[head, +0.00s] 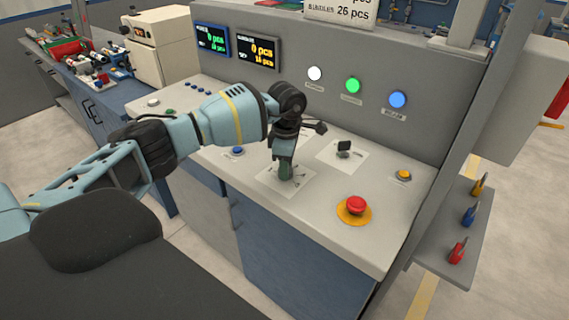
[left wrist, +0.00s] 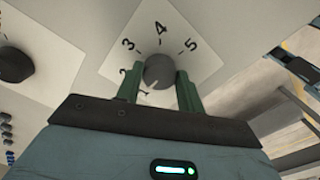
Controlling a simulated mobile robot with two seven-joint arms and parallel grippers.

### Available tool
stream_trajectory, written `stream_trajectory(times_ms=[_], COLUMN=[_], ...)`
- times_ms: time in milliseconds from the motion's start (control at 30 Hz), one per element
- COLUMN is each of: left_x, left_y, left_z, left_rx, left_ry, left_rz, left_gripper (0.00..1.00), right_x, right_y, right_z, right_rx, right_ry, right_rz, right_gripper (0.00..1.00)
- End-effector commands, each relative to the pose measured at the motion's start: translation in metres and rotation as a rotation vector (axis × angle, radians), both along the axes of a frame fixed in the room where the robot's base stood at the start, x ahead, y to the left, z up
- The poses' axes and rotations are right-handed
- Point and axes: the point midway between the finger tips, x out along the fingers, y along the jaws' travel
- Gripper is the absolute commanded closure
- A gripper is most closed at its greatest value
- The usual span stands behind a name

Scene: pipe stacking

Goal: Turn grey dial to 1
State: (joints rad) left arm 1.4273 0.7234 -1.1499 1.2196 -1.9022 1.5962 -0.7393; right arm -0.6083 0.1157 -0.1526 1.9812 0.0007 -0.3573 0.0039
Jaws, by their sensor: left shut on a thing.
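The grey dial (left wrist: 158,69) sits on a white plate (left wrist: 112,66) with the numbers 3, 4 and 5 readable around it and a partly hidden 2. A pale mark on the dial is partly visible at its lower left; I cannot tell which number it points to. My left gripper (left wrist: 160,90) is shut on the dial, one green finger on each side. In the head view my left gripper (head: 285,174) points down at the dial's white plate (head: 268,184) and hides the dial. My right gripper is not in view.
A black knob (head: 344,147) stands on another plate to the right. A red emergency button (head: 355,206), a yellow button (head: 403,175) and a blue button (head: 237,151) are nearby. White, green and blue lamps (head: 352,85) line the upright panel behind.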

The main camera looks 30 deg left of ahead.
Motion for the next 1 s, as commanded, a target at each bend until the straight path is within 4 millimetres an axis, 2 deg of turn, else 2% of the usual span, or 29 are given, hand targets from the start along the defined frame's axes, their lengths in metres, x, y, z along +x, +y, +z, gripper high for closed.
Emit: stream_trajectory(times_ms=[300, 900, 933, 1000], left_x=[0.0004, 0.0003, 0.0003, 0.0003], left_y=[-0.0002, 0.0002, 0.0002, 0.0002], left_z=[0.0010, -0.0002, -0.0002, -0.0002], left_rx=[0.000, 0.000, 0.000, 0.000], left_ry=[-0.001, 0.000, 0.000, 0.000], left_rz=[0.143, 0.181, 0.181, 0.181], left_gripper=[0.85, 0.85, 0.60, 0.51], right_x=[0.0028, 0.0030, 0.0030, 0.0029], right_y=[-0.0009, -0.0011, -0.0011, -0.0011], right_z=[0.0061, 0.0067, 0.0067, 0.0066], right_rx=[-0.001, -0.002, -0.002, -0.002], right_ry=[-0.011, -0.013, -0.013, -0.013], right_rz=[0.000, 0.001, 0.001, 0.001], right_gripper=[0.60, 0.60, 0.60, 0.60])
